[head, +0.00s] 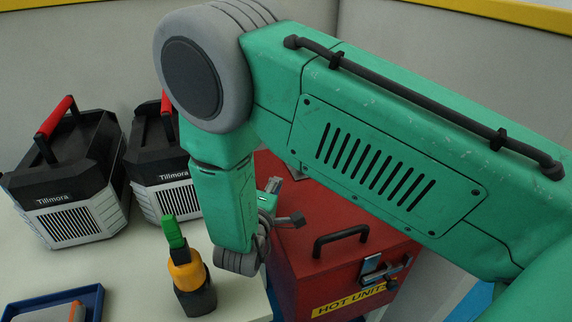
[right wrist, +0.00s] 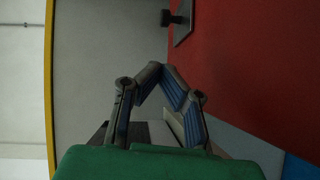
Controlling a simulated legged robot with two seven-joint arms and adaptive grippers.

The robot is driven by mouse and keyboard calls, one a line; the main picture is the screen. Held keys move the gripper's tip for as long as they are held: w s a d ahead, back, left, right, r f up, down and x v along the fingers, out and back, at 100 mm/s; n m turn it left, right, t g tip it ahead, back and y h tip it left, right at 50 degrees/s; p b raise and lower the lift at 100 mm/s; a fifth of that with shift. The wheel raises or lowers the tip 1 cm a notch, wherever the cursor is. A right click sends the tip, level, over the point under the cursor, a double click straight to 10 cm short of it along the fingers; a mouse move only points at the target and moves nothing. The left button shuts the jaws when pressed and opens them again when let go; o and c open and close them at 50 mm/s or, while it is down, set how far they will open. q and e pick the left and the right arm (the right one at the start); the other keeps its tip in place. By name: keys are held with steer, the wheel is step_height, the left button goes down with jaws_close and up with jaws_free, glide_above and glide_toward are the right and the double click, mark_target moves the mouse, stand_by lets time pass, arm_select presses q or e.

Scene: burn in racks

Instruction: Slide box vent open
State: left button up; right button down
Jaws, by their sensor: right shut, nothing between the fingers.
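The red box (head: 330,258) with a yellow "HOT UNITS" label stands at the right of the pale table in the head view. It has a black lid handle (head: 340,239) and a metal front latch (head: 384,268). In the right wrist view its red face (right wrist: 245,70) fills the right side. A dark knob (right wrist: 175,18) sticks out from a dark plate there; it may be the vent slide. My right gripper (right wrist: 162,82) is shut and empty, apart from the knob in that view. In the head view my arm hides part of the box. My left gripper is out of view.
Two grey-and-black "Tillmora" units (head: 70,180) (head: 163,165) stand on the left of the table (head: 135,255). A green, orange and black object (head: 187,268) stands near the box. A blue tray (head: 92,300) lies at the front left. Pale walls close the back.

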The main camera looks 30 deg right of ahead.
mark_target(290, 175)
steer(key=shift+w+d+f, duration=0.1)
steer(key=shift+w+d, duration=0.1)
steer(key=shift+d, duration=0.2)
steer(key=b+x, duration=0.1)
steer(key=x, duration=0.1)
steer(key=b+x, duration=0.1)
steer(key=x, duration=0.2)
steer(key=s+b+x, duration=0.1)
steer(key=b+x, duration=0.1)
steer(key=x, duration=0.1)
steer(key=shift+w+d+f, duration=0.15)
steer(key=shift+d+f, duration=0.2)
steer(key=shift+d, duration=0.25)
steer(key=shift+w+d+b, duration=0.1)
steer(key=shift+w+b, duration=0.25)
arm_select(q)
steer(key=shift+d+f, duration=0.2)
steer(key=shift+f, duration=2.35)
arm_select(e)
steer(key=shift+w+r, duration=0.3)
steer(key=shift+w, duration=0.15)
